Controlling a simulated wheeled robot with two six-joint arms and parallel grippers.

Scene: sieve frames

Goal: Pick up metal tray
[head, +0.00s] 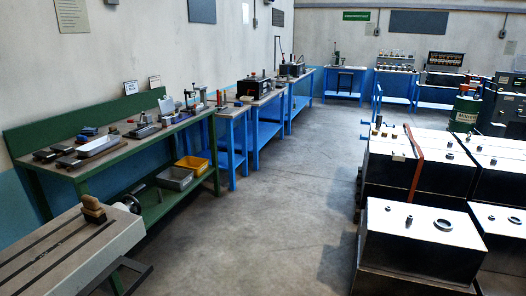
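A long, pale, shallow tray (98,147) lies on the near part of the green workbench (130,146) at the left. A grey open bin (175,179) stands on the bench's lower shelf, beside a yellow bin (193,163). I cannot tell for sure which of the pale tray and the grey bin is the metal tray. Neither of my grippers is in view.
A slotted machine table (60,250) with a brown block (93,209) is at the near left. Large dark metal boxes (420,240) fill the right. Blue benches (235,140) run along the left wall. The concrete floor (270,220) between is clear.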

